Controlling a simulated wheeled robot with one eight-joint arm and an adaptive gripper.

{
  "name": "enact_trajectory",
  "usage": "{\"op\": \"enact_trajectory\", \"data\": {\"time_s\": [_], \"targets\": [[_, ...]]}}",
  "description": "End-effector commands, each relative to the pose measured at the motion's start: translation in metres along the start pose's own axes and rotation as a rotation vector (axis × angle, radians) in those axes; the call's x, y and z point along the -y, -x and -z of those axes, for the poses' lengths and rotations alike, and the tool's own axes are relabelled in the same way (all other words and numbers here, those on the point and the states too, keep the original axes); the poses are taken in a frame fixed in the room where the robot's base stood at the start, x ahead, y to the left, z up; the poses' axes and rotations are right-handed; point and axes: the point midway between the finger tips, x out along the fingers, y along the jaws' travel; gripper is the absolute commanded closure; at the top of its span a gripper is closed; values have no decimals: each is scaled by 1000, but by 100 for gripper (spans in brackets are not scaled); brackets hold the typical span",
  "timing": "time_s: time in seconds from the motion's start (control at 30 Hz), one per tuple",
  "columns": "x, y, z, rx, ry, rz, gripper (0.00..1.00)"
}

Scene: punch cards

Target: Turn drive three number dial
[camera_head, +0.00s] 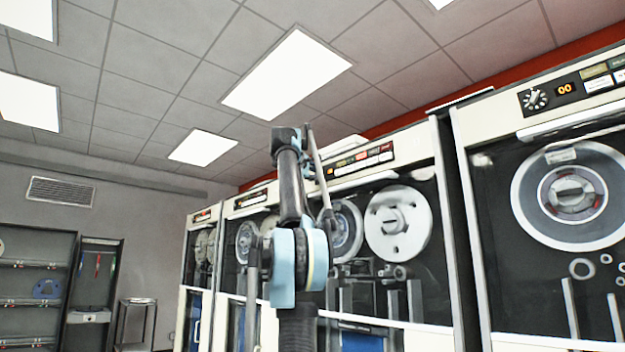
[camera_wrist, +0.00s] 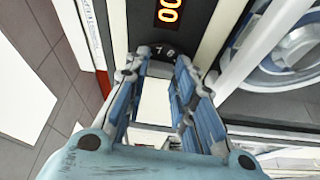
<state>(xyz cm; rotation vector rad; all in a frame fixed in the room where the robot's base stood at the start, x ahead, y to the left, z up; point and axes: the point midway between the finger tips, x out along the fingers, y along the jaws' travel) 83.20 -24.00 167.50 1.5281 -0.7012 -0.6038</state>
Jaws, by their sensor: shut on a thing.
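In the wrist view, my gripper (camera_wrist: 161,62) has its two blue-lined fingers on either side of a dark number dial (camera_wrist: 164,49). It is shut on the dial, with the digits 1 and 6 showing between the fingertips. Just above the dial, an orange display (camera_wrist: 169,10) reads 00. In the head view, my arm reaches up to the top panel (camera_head: 362,159) of a tape drive in the middle of the row. The gripped dial is hidden there behind my arm, and my gripper cannot be made out clearly.
A nearer drive at the right has its own number dial (camera_head: 534,100) and a display (camera_head: 565,88) reading 00. Large tape reels (camera_head: 398,222) sit behind the drive fronts. More drives stand to the left. Shelves (camera_head: 35,280) and a small stand (camera_head: 136,318) are at the far left.

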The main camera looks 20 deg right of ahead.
Motion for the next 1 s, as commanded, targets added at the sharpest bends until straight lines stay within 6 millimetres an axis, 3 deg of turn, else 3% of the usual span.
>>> {"op": "enact_trajectory", "data": {"time_s": [0.73, 0.77, 0.8, 0.83, 1.0], "targets": [[0, -1, 1, -1, 77, 31, 100], [0, -2, 1, -1, 77, 32, 69], [0, -1, 1, -1, 77, 32, 60], [0, -1, 1, -1, 77, 32, 56], [0, -1, 0, 0, 76, 32, 56]]}}
